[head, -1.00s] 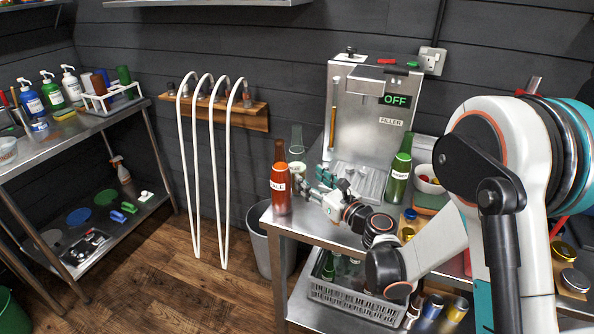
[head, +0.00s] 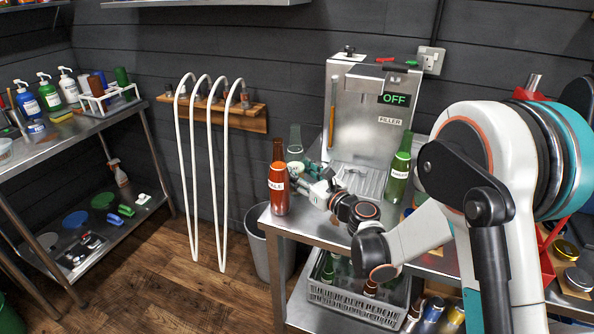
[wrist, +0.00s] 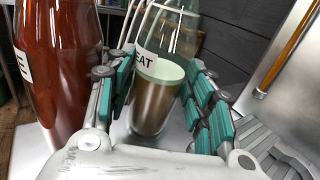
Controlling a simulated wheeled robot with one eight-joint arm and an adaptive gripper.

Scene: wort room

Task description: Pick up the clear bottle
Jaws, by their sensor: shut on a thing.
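The clear bottle (head: 295,136) stands upright near the back left corner of the steel table, behind the brown bottle (head: 279,190). In the wrist view, the clear bottle (wrist: 178,38) has a white label ending in "EAT" and looks brown in its lower part under a pale layer. My gripper (head: 301,171) reaches it from the right. In the wrist view, my gripper (wrist: 158,72) has its teal-padded fingers on both sides of the clear bottle, shut on it. The bottle's base appears to be at the table surface; I cannot tell whether it is lifted.
The brown bottle stands close left of my fingers. A green bottle (head: 399,170) stands to the right, by the steel filler (head: 362,125) marked OFF. A grey crate (head: 350,304) of bottles is on the lower shelf. White hoses (head: 214,170) hang on the wall.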

